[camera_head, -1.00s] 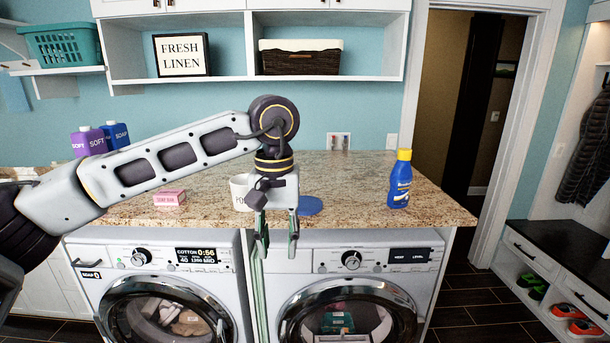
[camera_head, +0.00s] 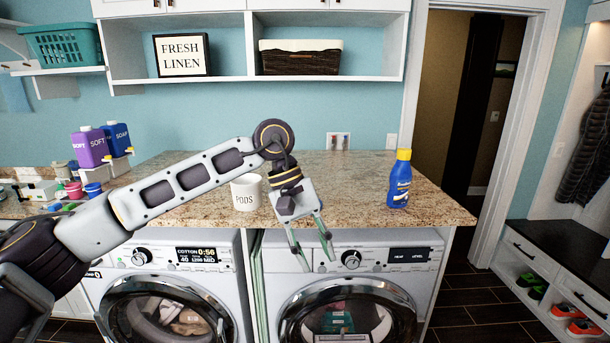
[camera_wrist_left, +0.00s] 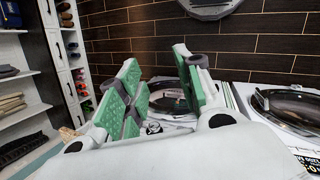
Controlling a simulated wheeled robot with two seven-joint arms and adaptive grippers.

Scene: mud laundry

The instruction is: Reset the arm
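My left gripper (camera_head: 318,257) hangs in front of the counter's front edge, above the right washer. Its fingers are apart with nothing between them, pointing down and slightly right. In the left wrist view the green-padded fingers (camera_wrist_left: 160,85) are also spread and empty. My left arm (camera_head: 190,180) reaches in from the left across the counter. My right gripper is in neither view.
A white PODS cup (camera_head: 246,193) stands just left of the gripper on the granite counter (camera_head: 350,180). A blue bottle (camera_head: 399,180) stands at right. Purple (camera_head: 89,147) and blue soap bottles (camera_head: 118,137) stand at left. Two washers (camera_head: 345,300) are below.

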